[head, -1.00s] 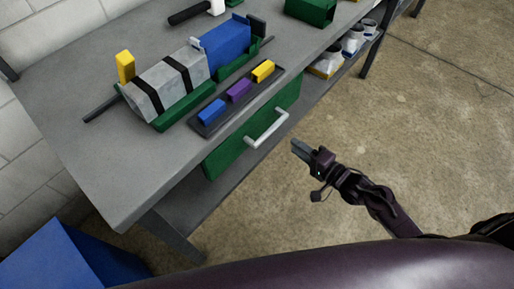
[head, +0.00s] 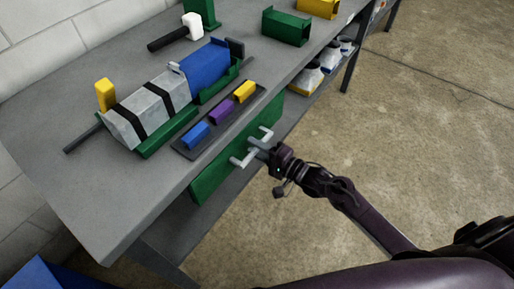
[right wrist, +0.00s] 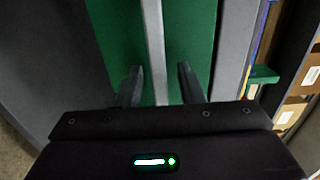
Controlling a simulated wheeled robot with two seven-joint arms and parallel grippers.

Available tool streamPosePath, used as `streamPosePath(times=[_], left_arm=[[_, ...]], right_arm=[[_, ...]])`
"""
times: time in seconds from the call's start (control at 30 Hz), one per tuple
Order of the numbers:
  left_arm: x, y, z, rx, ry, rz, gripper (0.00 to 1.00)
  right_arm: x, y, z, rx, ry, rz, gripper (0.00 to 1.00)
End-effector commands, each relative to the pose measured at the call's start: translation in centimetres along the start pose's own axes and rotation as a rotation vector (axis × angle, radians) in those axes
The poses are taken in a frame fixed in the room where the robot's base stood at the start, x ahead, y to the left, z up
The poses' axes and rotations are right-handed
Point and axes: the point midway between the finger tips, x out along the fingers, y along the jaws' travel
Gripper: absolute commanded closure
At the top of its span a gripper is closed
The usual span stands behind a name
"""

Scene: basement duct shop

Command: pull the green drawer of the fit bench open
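The green drawer (head: 210,182) sits under the grey top of the fit bench, its front close in under the bench edge. Its pale bar handle (head: 238,161) stands out from the front. My right gripper (head: 257,147) is at the middle of the handle and hides part of it in the head view. In the right wrist view, the handle bar (right wrist: 156,50) runs between the two dark fingers (right wrist: 159,88). They are open, with a gap showing on each side of the bar, against the green drawer front (right wrist: 110,25). My left gripper is not in view.
The bench top (head: 110,205) carries a duct piece (head: 140,112) with black straps, a blue duct section (head: 205,65), a tray (head: 184,150) with three coloured blocks, and a white-headed mallet (head: 192,25). Fittings sit on the lower shelf. The floor (head: 430,130) on the right is clear.

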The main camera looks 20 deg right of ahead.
Motion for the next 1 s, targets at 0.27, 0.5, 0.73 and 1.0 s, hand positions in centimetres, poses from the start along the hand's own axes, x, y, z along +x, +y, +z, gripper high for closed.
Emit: streamPosePath(times=[0.27,0.5,0.73,1.0], left_arm=[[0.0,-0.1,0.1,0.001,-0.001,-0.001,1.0],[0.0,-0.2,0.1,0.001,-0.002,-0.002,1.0],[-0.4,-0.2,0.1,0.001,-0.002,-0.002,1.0],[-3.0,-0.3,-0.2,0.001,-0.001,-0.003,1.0]], right_arm=[[0.0,0.0,0.0,0.0,0.0,0.0,0.9],[-0.1,0.0,0.0,0.0,0.0,0.001,1.0],[-0.5,0.0,0.0,0.001,0.001,0.003,1.0],[-4.4,-0.3,0.1,0.004,0.001,0.007,1.0]])
